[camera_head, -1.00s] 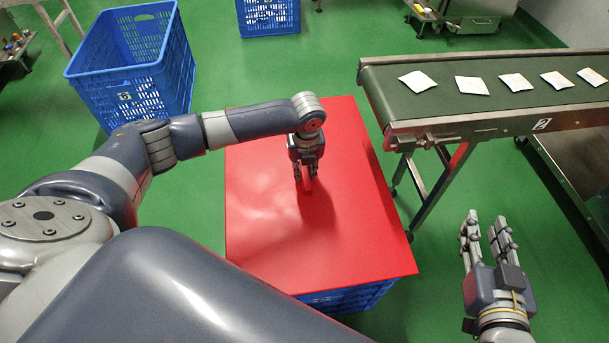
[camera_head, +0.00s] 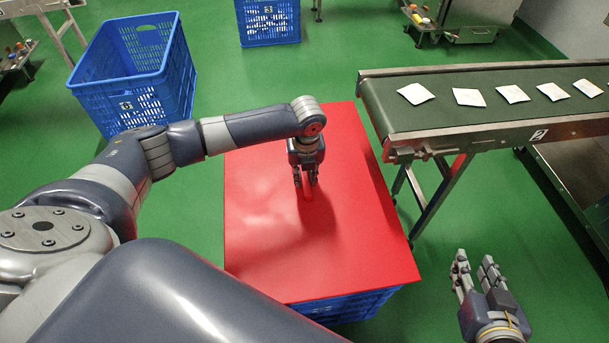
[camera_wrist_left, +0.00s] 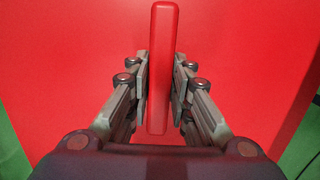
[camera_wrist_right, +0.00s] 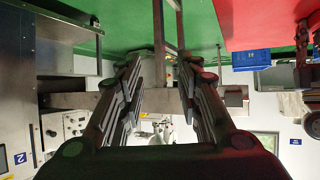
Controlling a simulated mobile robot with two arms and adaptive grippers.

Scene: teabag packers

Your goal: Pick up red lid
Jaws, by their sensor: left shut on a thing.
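The red lid (camera_head: 265,235) is a large flat red panel lying on top of a blue crate (camera_head: 350,306) in the head view. A raised red handle (camera_wrist_left: 159,60) stands up from the lid in the left wrist view. My left gripper (camera_head: 305,184) is over the middle of the lid, with its fingers (camera_wrist_left: 159,85) closed on both sides of the handle. My right gripper (camera_head: 474,256) is open and empty, to the right of the lid over the floor. Its spread fingers also show in the right wrist view (camera_wrist_right: 160,85).
A conveyor (camera_head: 450,142) with several white teabag packets (camera_head: 468,97) stands at the right, close to the lid's right side. An empty blue crate (camera_head: 130,75) is at the upper left and another blue crate (camera_head: 268,22) is at the back. Green floor is free between them.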

